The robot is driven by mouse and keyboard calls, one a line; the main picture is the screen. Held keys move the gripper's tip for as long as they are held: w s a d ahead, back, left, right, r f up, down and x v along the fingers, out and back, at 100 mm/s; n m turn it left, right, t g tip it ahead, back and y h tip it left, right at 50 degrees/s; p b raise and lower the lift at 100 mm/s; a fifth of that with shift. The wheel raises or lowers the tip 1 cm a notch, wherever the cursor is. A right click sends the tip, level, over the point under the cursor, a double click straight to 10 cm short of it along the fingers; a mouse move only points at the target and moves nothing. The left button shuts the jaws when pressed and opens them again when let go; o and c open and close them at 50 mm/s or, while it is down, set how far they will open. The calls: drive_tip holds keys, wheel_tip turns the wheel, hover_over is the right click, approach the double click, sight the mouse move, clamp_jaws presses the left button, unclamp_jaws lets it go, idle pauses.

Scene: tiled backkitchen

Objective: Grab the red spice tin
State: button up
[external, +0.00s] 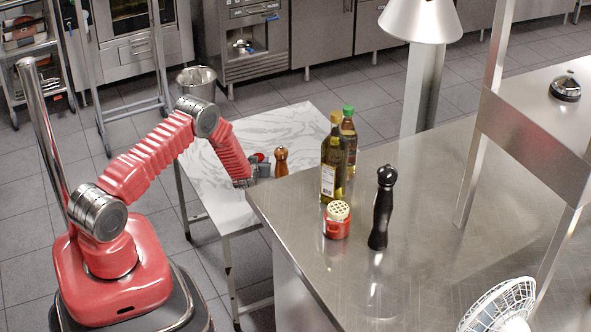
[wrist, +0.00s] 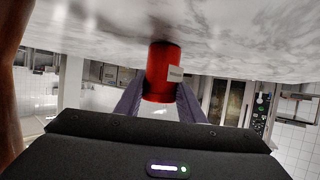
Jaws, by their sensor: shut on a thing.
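The red spice tin (wrist: 161,72) is a small red cylinder with a pale label, seen between the two fingers of my gripper (wrist: 160,88) in the wrist view. The gripper is shut on it, one finger on each side. In the external view my gripper (external: 259,170) is low over the right part of the marble table, and only a bit of the red tin (external: 259,157) shows there. The wrist picture has the marble at the top, with the tin's end against it. I cannot tell whether the tin touches the marble.
A brown wooden mill (external: 281,163) stands close right of my gripper on the marble table (external: 222,190). The steel counter (external: 420,215) to the right holds two bottles (external: 334,165), a red jar with a holed lid (external: 337,221) and a black mill (external: 381,208).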

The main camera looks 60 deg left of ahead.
wheel_tip(320, 180, up, 18)
idle(0.6)
